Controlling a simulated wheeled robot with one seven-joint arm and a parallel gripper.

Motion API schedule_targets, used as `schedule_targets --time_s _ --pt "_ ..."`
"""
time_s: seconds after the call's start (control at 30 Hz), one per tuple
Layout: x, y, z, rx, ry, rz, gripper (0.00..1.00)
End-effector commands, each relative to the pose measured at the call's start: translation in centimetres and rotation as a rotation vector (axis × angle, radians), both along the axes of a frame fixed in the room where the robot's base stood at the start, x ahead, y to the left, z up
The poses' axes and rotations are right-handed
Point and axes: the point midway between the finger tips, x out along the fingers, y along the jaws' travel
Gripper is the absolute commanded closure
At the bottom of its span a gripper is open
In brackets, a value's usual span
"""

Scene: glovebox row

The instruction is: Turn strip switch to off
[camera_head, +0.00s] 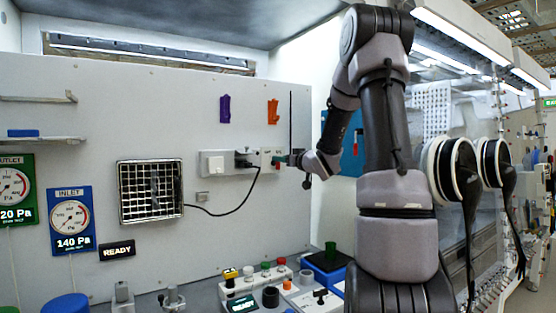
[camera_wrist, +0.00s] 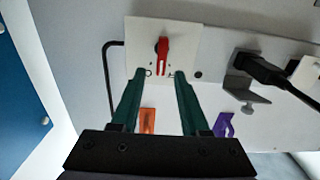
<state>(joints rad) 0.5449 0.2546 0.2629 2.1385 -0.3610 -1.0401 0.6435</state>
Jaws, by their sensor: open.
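A red switch lever (camera_wrist: 162,47) stands on a white plate (camera_wrist: 185,40) on the wall panel; I take it for the strip switch. The lever looks about vertical in the wrist view, and small dark marks lie near the fingertips. I cannot tell its setting. My gripper (camera_wrist: 160,74) is open, with one teal finger to each side of the lever's line. The fingertips are just short of the lever, with nothing between them. In the head view my gripper (camera_head: 283,160) is at the wall, partly covering the plate (camera_head: 267,154).
A black plug (camera_wrist: 262,70) with its cable sits beside the plate, near a small metal bracket (camera_wrist: 246,94). Orange (camera_head: 272,111) and purple (camera_head: 225,109) holders are on the wall above. A bench (camera_head: 205,294) with several knobs and fittings lies below.

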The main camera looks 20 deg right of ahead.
Motion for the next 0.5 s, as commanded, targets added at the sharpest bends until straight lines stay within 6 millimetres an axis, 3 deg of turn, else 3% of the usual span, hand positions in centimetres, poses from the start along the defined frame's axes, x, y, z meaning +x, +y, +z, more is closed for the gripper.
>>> schedule_targets --time_s 0.2,0.5 --pt "2.8 0.6 0.0 0.000 0.000 0.001 0.55" --pt "3.5 0.7 0.0 0.000 0.001 0.000 0.55"
